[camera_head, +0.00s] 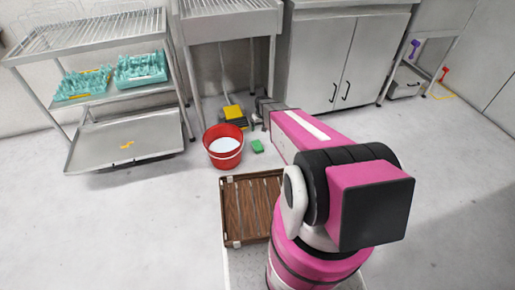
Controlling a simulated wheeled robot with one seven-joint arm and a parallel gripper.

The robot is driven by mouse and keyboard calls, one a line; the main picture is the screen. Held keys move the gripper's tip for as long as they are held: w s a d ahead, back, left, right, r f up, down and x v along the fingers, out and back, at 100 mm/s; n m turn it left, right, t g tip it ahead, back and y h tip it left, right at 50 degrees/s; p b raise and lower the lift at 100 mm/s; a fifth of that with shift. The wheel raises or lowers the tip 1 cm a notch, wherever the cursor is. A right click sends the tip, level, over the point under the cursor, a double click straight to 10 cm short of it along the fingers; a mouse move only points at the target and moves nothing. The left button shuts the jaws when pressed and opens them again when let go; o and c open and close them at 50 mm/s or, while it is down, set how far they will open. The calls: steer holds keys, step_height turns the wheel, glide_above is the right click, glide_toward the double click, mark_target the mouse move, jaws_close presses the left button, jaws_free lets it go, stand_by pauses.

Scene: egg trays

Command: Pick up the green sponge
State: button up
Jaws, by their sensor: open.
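The green sponge (258,146) lies on the grey floor, just right of the red bucket (222,158). It is small and flat. My pink arm reaches away from me toward the back, and my gripper (257,119) is at its far end, beyond the sponge and apart from it in the picture. The gripper looks small and dark here, and its fingers are hard to make out. It appears open with nothing seen in it.
A yellow and black item (234,114) sits behind the bucket. A brown slatted wooden crate (236,240) is in front of it. Metal racks with teal egg trays (140,69) stand at left, and a steel cabinet (345,60) at the back. The floor at left front is clear.

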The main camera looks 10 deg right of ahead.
glide_toward(258, 145)
steer(key=shift+n+t, duration=0.4)
steer(key=f, duration=0.6)
steer(key=w+f, duration=0.1)
steer(key=f, duration=0.3)
steer(key=shift+w+a+f, duration=0.1)
steer(key=shift+a+f, duration=0.05)
steer(key=shift+a, duration=0.1)
steer(key=c, duration=1)
